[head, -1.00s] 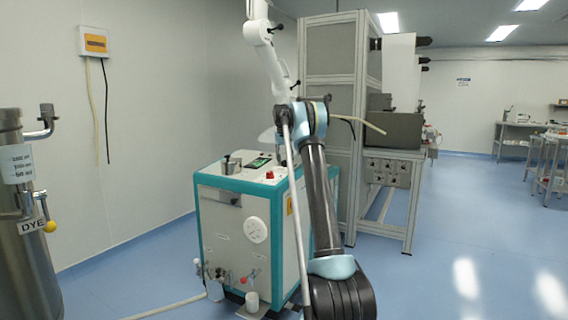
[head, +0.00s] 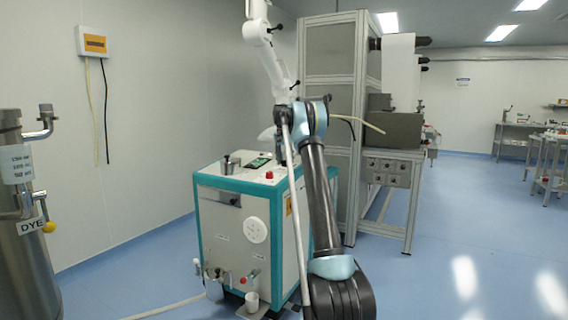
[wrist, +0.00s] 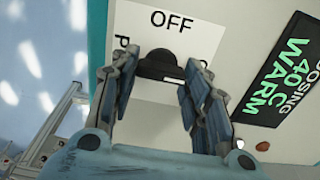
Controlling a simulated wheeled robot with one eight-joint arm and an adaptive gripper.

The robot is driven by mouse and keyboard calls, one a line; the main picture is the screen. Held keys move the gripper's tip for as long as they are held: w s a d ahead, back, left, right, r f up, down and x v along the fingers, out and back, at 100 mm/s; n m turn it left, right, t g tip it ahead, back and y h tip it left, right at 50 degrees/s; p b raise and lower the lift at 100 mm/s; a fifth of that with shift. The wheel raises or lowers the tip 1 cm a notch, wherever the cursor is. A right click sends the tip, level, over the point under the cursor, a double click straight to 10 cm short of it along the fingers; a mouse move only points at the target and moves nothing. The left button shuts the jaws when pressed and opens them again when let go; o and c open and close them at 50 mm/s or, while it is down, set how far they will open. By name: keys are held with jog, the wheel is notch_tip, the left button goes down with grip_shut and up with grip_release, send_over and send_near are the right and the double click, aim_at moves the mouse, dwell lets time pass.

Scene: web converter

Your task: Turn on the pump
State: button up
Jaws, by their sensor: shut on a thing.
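The pump's black knob (wrist: 163,60) stands on a white label plate (wrist: 142,27) in the wrist view. "OFF" is printed beyond the knob; another word starting with P is partly hidden by my left finger. My gripper (wrist: 160,74) has one finger on each side of the knob and is shut on it. The knob's lower part and its pointer cannot be made out. In the head view the white and teal machine (head: 232,220) stands in front of me, and my arm hides the knob.
A display (wrist: 287,70) reading "DOSING 40 C WARM" sits right of the knob. A red button (head: 269,175) and a metal pot (head: 231,165) are on the machine top. A steel dye tank (head: 30,240) stands at left, a tall cabinet (head: 328,75) behind.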

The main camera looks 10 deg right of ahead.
jog(key=shift+a, duration=0.2)
dwell(0.3)
jog(key=o, duration=1.1)
jog(key=shift+c, duration=0.2)
jog(key=shift+d, duration=0.1)
notch_tip(320, 180, up, 12)
jog(key=s+a, duration=0.1)
jog(key=shift+s+f, duration=0.15)
jog(key=shift+s, duration=0.05)
jog(key=shift+a, duration=0.1)
